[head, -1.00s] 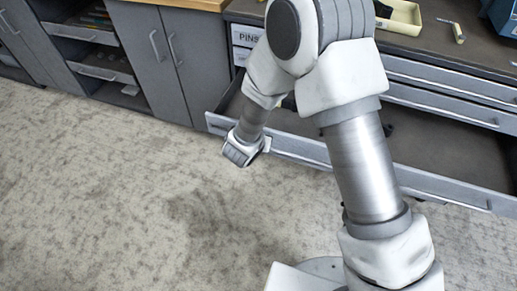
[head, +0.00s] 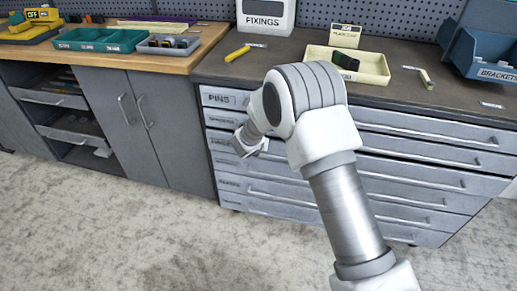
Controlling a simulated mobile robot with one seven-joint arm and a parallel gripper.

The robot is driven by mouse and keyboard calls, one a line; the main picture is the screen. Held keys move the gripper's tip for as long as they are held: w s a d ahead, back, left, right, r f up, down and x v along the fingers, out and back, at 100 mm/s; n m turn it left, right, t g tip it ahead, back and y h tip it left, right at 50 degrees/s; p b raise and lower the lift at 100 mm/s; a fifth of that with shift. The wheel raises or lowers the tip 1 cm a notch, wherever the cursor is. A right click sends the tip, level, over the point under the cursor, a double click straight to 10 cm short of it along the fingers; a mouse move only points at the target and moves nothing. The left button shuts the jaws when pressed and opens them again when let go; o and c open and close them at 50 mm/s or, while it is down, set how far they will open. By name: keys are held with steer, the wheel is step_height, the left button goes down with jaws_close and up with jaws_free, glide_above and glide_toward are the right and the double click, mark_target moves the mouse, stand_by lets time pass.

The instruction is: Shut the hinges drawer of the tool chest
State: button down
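The grey tool chest (head: 480,196) stands along the wall, with several wide drawers stacked in its front. All the drawer fronts I can see look flush, and none stands out visibly. The top drawer's label reads PINS (head: 224,99); the lower labels are too small or blurred to tell which is the hinges drawer. My gripper (head: 243,146) is at the left part of the chest front, close to the upper drawers. I cannot tell whether it touches them or whether its fingers are apart. My arm hides the middle of the drawer fronts.
On the chest top are a cream tray (head: 372,68), a FIXINGS box (head: 266,14), a blue BRACKETS bin (head: 478,52) and a yellow-handled tool (head: 237,54). A cabinet (head: 155,160) with a wooden top adjoins on the left. The floor in front is clear.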

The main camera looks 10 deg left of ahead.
steer(key=shift+w+d+r, duration=0.1)
steer(key=shift+w+r, duration=0.05)
steer(key=shift+w, duration=0.65)
